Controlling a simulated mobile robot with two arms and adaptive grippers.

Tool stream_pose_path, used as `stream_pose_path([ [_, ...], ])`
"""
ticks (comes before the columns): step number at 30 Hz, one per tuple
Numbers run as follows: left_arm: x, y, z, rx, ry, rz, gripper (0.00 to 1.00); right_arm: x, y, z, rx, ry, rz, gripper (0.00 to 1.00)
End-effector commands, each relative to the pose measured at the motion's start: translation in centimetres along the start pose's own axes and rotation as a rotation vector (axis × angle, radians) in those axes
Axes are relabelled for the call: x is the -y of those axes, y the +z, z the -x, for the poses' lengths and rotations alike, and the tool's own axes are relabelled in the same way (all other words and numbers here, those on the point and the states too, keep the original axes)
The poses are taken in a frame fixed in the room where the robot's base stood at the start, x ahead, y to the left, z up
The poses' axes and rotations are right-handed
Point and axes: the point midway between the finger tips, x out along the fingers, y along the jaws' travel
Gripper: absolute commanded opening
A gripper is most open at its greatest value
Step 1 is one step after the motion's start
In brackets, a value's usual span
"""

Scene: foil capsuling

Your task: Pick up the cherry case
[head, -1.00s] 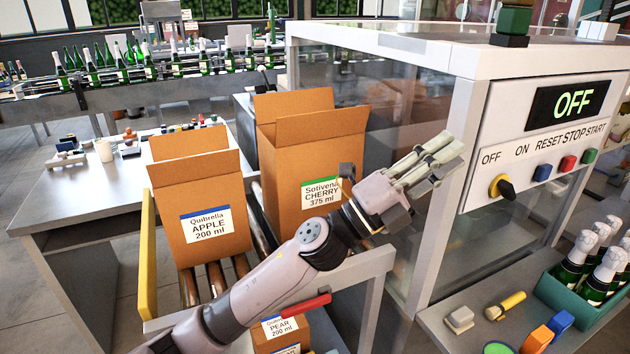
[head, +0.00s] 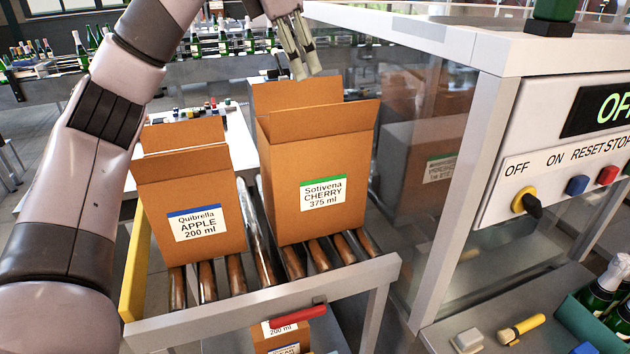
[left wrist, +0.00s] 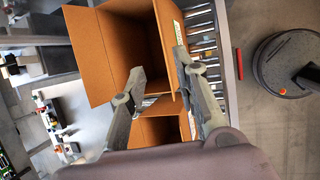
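The cherry case (head: 318,215) is an open-topped brown carton with a green-edged label reading "Sotivena CHERRY 375 ml". It stands upright on the rollers, right of the apple case, with flaps raised. My left gripper (head: 308,75) points down above the case's open top in the head view. In the left wrist view, the left gripper (left wrist: 160,62) has its fingers spread with nothing between them, over the cherry case (left wrist: 88,50). How far the fingertips are above its front wall is hard to tell. My right gripper is out of view.
The apple case (head: 190,190) stands close on the left. A glass-sided machine (head: 490,110) with a control panel is at the right. The roller rack has a yellow side rail (head: 134,265) and a red handle (head: 298,316). Another carton (head: 282,335) sits below.

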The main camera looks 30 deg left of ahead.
Motion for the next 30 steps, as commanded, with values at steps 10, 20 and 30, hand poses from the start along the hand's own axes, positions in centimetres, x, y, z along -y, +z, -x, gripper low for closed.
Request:
stream_pose_path([
  [10,0.1,0.0,-7.3,-0.006,-0.004,-0.001,0.28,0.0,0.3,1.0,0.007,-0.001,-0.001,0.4],
  [20,0.1,0.1,-11.4,-0.001,-0.003,-0.002,0.28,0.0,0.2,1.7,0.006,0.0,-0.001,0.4],
  [30,0.6,1.2,-15.4,-0.003,-0.004,-0.002,0.28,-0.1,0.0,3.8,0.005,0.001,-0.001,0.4],
])
